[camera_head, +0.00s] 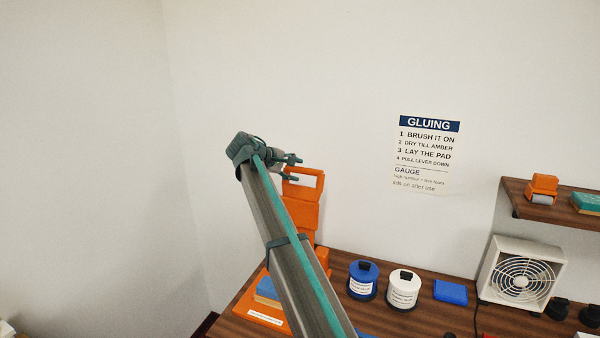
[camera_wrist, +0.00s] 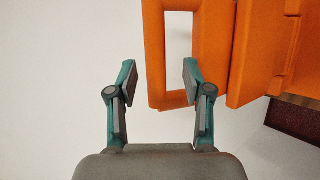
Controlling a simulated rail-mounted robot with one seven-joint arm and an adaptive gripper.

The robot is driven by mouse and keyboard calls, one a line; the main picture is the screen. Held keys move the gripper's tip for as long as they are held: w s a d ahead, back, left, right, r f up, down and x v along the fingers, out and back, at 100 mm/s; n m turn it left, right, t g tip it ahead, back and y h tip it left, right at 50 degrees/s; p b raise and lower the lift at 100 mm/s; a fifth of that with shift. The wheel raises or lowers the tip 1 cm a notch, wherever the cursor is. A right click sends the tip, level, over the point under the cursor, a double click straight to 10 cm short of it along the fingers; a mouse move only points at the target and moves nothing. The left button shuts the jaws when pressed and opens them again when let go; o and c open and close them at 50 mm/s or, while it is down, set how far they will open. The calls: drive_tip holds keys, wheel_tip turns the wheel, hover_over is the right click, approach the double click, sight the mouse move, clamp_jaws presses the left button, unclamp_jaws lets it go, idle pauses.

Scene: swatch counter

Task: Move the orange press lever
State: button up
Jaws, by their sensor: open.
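The orange press lever ends in a rectangular loop handle (camera_head: 318,183), at the top of the orange press (camera_head: 303,216) by the back wall. In the wrist view the loop handle (camera_wrist: 154,45) reaches down from the top edge. My gripper (camera_head: 296,168) is open and empty at the upper left of the handle. In the wrist view my gripper (camera_wrist: 160,69) has the handle's outer bar between its two fingers in the picture. The right finger overlaps the loop's opening. I cannot tell whether either finger touches the handle. My arm hides part of the press.
The press's orange base (camera_head: 258,311) stands on the wooden counter (camera_head: 425,318). A blue pot (camera_head: 362,282), a white pot (camera_head: 403,291), a blue block (camera_head: 451,292) and a white fan (camera_head: 520,274) stand to the right. A shelf (camera_head: 535,208) is at right. The wall is close behind.

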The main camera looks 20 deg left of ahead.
drive_tip(key=v, duration=0.8)
